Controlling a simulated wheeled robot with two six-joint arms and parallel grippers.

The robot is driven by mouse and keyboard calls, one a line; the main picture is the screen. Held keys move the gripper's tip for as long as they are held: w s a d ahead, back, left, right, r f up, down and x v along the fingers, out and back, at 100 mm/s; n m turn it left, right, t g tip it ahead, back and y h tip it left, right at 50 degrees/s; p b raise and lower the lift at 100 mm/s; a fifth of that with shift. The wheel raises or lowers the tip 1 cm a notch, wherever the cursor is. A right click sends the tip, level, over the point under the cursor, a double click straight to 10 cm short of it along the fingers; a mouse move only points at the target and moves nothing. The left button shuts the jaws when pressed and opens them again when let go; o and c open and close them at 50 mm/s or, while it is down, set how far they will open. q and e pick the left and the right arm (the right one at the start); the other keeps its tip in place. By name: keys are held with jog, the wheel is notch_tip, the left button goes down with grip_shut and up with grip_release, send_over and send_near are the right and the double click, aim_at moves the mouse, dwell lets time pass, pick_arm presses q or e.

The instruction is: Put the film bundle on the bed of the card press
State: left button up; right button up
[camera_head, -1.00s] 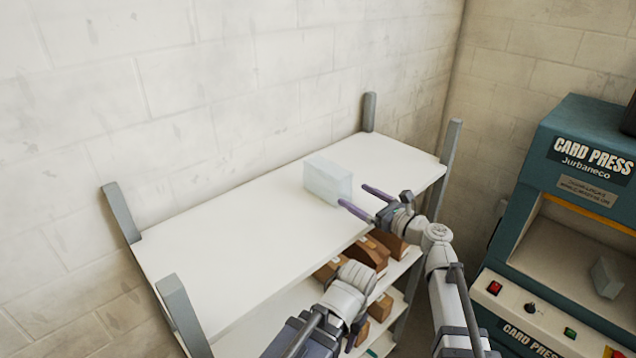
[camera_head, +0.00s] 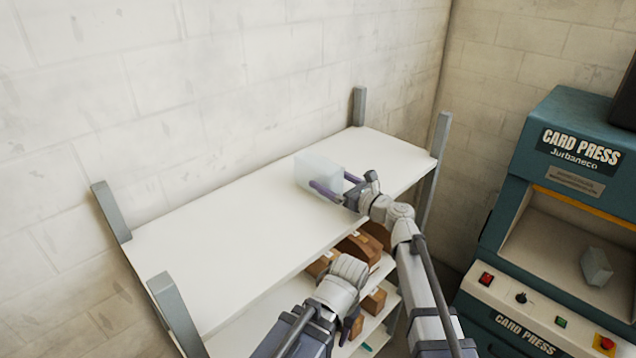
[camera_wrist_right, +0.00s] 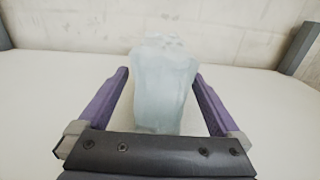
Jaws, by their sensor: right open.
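The film bundle (camera_head: 318,167) is a pale, translucent block standing on the white top shelf toward its right end. My right gripper (camera_head: 331,184) is open at the bundle, with its purple fingers reaching along it. In the right wrist view the bundle (camera_wrist_right: 163,90) stands between the two open fingers (camera_wrist_right: 160,95), with a gap on each side. The card press (camera_head: 575,190) is a teal machine at the right, with an open bay. Its bed (camera_head: 550,245) holds a small grey block (camera_head: 596,267). My left arm shows low in the middle; its gripper's fingers cannot be made out.
The shelf's top board (camera_head: 220,250) is bare apart from the bundle. Grey posts (camera_head: 110,211) rise at its corners. Brown boxes (camera_head: 362,247) sit on the shelf below. A control panel with buttons (camera_head: 535,305) fronts the press.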

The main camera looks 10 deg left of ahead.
jog(key=x, duration=0.5)
jog(key=shift+f, duration=0.2)
jog(key=shift+d, duration=0.1)
jog(key=c, duration=1.3)
jog(key=shift+o, duration=0.2)
jog(key=shift+r, duration=0.15)
notch_tip(320, 180, up, 10)
jog(key=p, duration=0.9)
jog(key=shift+p, duration=0.4)
jog(key=shift+s, duration=0.1)
